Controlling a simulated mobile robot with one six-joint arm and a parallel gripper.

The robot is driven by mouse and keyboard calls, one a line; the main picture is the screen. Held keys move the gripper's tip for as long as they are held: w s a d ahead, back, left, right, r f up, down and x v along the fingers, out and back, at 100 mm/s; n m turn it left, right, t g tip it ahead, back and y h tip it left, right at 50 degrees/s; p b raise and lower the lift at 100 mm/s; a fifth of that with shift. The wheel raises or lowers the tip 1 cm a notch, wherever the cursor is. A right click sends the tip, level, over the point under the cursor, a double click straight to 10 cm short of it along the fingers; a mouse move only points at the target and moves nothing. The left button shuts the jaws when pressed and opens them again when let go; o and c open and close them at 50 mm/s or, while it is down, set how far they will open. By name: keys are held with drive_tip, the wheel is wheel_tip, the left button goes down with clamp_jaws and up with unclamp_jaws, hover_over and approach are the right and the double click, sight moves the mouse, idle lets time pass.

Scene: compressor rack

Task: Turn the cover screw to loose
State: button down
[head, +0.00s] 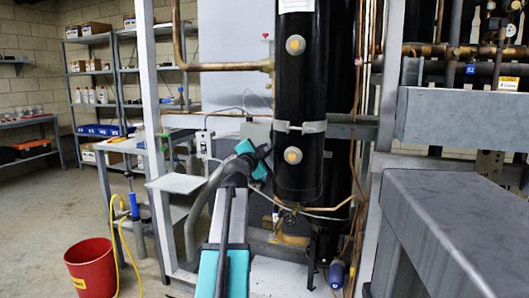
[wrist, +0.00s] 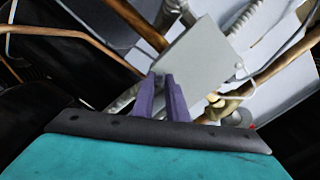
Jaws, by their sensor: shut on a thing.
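A light grey box with a flat cover (wrist: 200,58) fills the middle of the wrist view. My gripper (wrist: 163,79) has its two purple fingers close together at the cover's lower left edge. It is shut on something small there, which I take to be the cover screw. The screw itself is hidden by the fingertips, so I cannot see how far it is turned. In the head view a grey box (head: 257,131) shows behind my teal and black wrist, beside the black vessel (head: 298,100). The fingertips cannot be made out there.
Copper pipes (wrist: 268,72) and a brass fitting (wrist: 222,105) lie close to the box. A small grey switch box (head: 204,144) is on the left. A grey bench (head: 450,230) stands at right. A red bucket (head: 91,268) stands on the floor at left.

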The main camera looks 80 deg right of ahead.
drive_tip(key=c, duration=1.7)
unclamp_jaws()
drive_tip(key=shift+c, duration=0.2)
drive_tip(key=w+a+p, duration=0.2)
drive_tip(key=a, duration=1.1)
drive_tip(key=shift+w+a, duration=0.3)
